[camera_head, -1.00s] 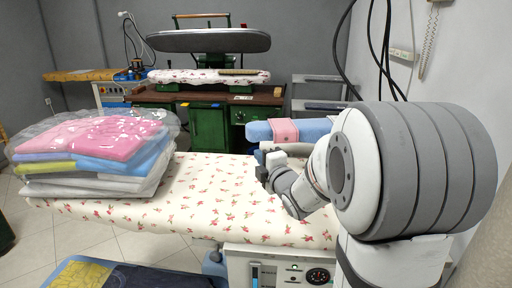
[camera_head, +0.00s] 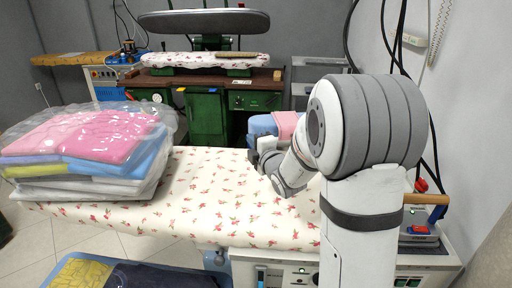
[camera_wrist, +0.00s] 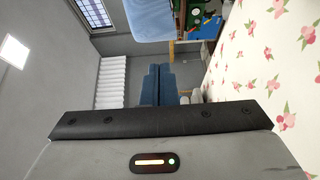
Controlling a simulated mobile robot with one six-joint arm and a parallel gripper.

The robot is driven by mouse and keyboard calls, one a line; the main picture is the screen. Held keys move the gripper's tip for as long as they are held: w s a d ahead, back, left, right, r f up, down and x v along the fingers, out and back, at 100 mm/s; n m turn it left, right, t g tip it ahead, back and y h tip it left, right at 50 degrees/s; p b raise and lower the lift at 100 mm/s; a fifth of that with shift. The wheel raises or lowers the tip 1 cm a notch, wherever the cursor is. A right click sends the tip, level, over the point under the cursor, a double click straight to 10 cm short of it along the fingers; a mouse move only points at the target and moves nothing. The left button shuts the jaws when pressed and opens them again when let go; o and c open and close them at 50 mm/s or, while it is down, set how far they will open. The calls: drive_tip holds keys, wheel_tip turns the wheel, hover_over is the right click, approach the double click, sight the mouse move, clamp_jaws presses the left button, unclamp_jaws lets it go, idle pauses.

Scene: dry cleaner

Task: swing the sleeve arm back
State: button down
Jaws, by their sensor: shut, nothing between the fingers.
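The sleeve arm (camera_head: 263,125) is a light-blue padded board with a pink band (camera_head: 286,124), above the back right of the flower-print ironing board (camera_head: 205,202). My arm hides its right part. My gripper (camera_head: 254,154) is shut and empty, just in front of and below the sleeve arm's left end in the head view. Whether they touch I cannot tell. In the wrist view a smooth light-blue shape (camera_wrist: 160,18) at the top looks like the sleeve arm. The fingertips do not show clearly there.
Plastic-wrapped folded clothes (camera_head: 90,150) lie on the left of the ironing board. A green press (camera_head: 205,110) stands behind. The board's middle is clear.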

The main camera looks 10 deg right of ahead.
drive_tip(key=shift+w+d, duration=0.7)
drive_tip(key=shift+w, duration=0.3)
